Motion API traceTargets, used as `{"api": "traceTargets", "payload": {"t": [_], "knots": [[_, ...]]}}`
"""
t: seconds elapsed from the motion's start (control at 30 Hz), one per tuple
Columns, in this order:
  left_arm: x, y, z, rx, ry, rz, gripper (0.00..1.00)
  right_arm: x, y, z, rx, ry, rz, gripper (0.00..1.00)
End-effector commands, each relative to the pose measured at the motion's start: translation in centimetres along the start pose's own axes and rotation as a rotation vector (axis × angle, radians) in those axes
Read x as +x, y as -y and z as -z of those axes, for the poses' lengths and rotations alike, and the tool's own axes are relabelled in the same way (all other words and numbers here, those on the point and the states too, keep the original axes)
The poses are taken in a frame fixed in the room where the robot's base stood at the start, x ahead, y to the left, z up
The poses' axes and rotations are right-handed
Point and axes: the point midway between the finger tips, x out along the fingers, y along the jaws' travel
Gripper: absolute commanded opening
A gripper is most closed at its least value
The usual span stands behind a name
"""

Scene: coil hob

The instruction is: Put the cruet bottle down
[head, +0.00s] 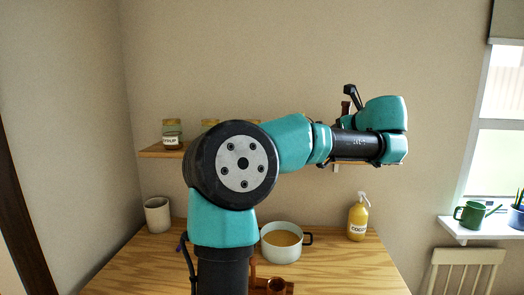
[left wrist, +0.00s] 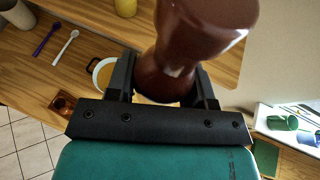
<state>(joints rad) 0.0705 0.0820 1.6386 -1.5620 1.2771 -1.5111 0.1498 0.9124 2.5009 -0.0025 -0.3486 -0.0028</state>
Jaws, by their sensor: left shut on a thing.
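The cruet bottle (left wrist: 200,35) is dark reddish brown and glossy, with a narrow waist. In the left wrist view it sits between the two black fingers of my left gripper (left wrist: 165,88), which is shut on it at the lower, narrower part. Its upper end runs out of the top of that view. In the head view my left arm crosses the middle, and its wrist hides most of the bottle and the fingers. The bottle is held up in the air, well above the wooden worktop (head: 125,268). My right gripper is in neither view.
A pot of orange-brown soup (head: 280,240) and a yellow labelled bottle (head: 357,220) stand on the worktop. A grey cup (head: 157,215) is at left. A brown square holder (left wrist: 62,103) stands near the front. A wall shelf (head: 160,152) carries jars.

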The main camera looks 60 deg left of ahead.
Motion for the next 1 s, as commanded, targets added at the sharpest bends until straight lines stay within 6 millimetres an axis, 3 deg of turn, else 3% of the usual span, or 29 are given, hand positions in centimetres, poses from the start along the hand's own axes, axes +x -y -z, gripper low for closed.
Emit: {"api": "traceTargets", "payload": {"t": [0.17, 0.33, 1.0], "knots": [[0.1, 0.1, 0.0, 0.000, 0.000, 0.000, 0.14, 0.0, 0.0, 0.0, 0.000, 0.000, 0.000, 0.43], [1.4, 0.9, -0.3, 0.000, 0.000, -0.001, 0.14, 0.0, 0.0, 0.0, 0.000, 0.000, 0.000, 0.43], [11.9, 6.8, -3.4, -0.002, 0.001, -0.001, 0.14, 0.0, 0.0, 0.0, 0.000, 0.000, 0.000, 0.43]]}}
